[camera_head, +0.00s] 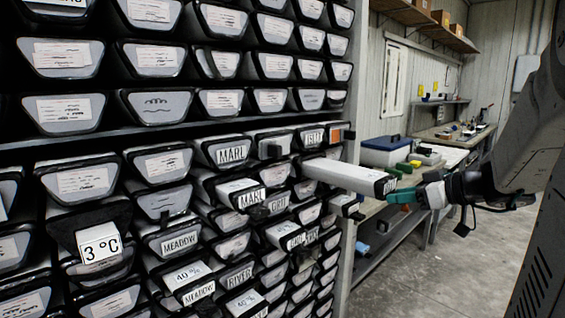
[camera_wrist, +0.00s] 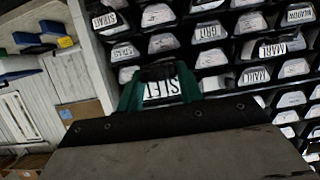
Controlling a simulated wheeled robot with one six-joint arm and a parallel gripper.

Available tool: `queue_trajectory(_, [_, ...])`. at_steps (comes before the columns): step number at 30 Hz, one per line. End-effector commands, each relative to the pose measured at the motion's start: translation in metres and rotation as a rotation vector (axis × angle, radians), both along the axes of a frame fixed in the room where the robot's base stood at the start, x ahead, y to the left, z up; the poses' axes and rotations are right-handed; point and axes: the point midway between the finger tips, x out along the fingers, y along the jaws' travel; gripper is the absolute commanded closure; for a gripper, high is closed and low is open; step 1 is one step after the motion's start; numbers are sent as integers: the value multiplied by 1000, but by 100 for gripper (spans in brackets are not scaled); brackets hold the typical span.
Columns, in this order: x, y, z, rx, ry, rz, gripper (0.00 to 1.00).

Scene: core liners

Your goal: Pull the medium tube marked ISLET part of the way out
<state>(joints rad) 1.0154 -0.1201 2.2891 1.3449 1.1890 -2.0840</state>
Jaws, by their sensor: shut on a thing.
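The medium tube marked ISLET (camera_head: 345,174) is long and pale with a black end cap. It sticks well out of the rack, roughly level, its far end still in its slot. My gripper (camera_head: 397,183), with green fingers, is at the outer end of this tube. In the wrist view the green fingers (camera_wrist: 160,93) close on both sides of the cap.
The rack (camera_head: 170,137) holds rows of tubes with labels such as MARL, MEADOW and RIVER; several stick out a little below the held tube. A bench with a blue and white cooler (camera_head: 387,151) stands behind. Open floor (camera_head: 440,260) lies to the right.

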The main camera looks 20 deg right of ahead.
Motion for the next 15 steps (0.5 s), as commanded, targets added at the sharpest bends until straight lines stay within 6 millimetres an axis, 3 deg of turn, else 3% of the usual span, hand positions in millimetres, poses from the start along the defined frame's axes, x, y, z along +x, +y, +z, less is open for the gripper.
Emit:
queue_trajectory(5, [0,0,0,-1,1,0,100])
queue_trajectory(6, [0,0,0,-1,1,0,61])
queue_trajectory(9, [0,0,0,-1,1,0,38])
queue_trajectory(15, [-1,0,-3,-1,7,1,38])
